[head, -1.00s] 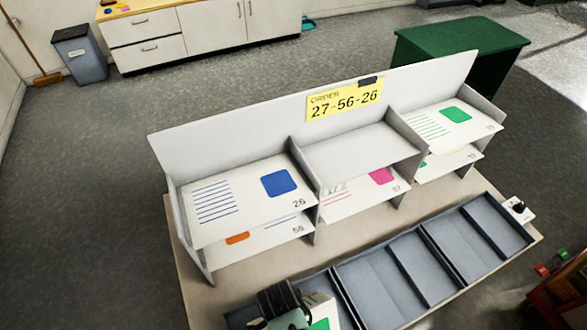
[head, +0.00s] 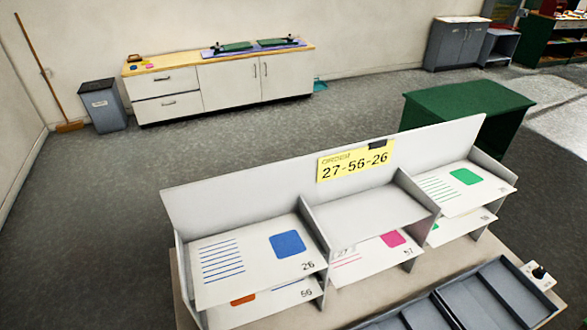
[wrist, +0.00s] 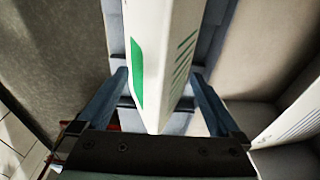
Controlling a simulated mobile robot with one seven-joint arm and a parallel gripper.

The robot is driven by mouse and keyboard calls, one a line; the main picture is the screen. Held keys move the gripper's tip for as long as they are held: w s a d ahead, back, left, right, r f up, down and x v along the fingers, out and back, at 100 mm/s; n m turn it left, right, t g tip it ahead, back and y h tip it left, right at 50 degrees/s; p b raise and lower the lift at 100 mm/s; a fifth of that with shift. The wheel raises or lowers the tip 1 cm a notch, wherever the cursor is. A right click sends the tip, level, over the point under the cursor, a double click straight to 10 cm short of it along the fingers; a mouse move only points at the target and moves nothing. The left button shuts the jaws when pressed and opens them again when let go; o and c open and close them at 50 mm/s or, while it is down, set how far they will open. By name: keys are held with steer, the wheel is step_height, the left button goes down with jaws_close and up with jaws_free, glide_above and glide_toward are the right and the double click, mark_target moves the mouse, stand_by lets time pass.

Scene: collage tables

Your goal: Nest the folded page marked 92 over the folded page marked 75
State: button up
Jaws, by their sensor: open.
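In the wrist view my gripper (wrist: 158,78) is open, with its two dark blue fingers on either side of a white folded page (wrist: 168,55). This page stands with its fold ridge towards the camera, a green patch on its left face and green lines on its right face. No number can be read on it, so I cannot tell whether it is 92 or 75. I see gaps beside the page and no clear finger contact. My gripper is outside the head view. No page marked 92 or 75 can be read in the head view.
A grey rack (head: 318,218) holds flat pages, including one marked 26 (head: 250,270) and one marked 56 (head: 262,305). Its upper middle shelf (head: 372,215) is empty. A yellow order sign reads 27-56-26 (head: 355,161). Grey trays (head: 470,312) lie in front.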

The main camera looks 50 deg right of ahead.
steer(key=r, duration=0.7)
steer(key=a+r+b, duration=0.1)
steer(key=r, duration=0.3)
steer(key=shift+w+a+r, duration=0.1)
steer(key=shift+w, duration=0.25)
